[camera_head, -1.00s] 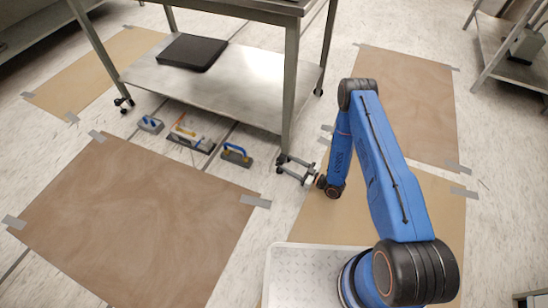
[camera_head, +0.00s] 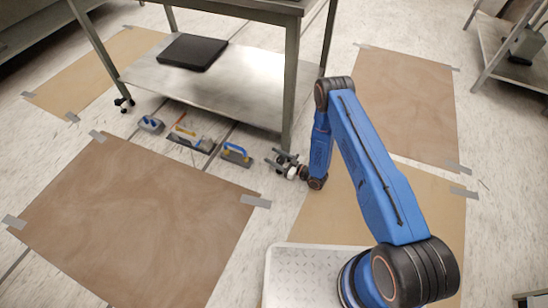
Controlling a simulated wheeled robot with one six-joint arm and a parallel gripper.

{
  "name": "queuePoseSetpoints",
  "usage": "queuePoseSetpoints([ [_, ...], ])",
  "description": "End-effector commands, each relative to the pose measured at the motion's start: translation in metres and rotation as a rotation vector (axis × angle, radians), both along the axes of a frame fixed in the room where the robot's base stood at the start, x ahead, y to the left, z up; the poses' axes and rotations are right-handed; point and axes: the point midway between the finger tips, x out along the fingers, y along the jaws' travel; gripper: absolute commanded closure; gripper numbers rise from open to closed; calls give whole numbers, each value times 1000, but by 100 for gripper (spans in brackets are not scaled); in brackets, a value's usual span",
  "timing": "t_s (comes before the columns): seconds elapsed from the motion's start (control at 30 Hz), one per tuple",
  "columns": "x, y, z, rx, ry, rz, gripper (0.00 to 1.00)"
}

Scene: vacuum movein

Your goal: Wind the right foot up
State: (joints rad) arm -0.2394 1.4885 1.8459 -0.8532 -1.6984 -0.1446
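The steel table's front right leg (camera_head: 291,90) comes down to the floor right of the hand tools. Its foot is small and largely hidden by my gripper (camera_head: 274,157) at the leg's base. My gripper reaches in low from the right, and its two dark fingers stand apart beside the leg's lower end. I cannot tell whether they touch the foot or have it between them. The front left foot (camera_head: 123,103) shows as a dark caster-like piece under the left leg.
A grey trowel with a blue handle (camera_head: 236,154) lies just left of my gripper, with several more tools (camera_head: 188,140) beyond. A black slab (camera_head: 193,52) lies on the table's lower shelf (camera_head: 205,88). Taped brown sheets (camera_head: 130,220) cover the floor. A white tray (camera_head: 300,262) is near me.

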Motion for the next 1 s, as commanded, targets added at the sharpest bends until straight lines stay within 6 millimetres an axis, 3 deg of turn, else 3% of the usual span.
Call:
queuePoseSetpoints([
  [0.03, 0, 0, 0, 0, 0, 0, 59],
  [0.17, 0, 0, 0, 0, 0, 0, 89],
  [0.57, -1, 0, 0, 0, -2, 70, 89],
  [1.0, -12, 3, 0, -1, -2, 367, 89],
])
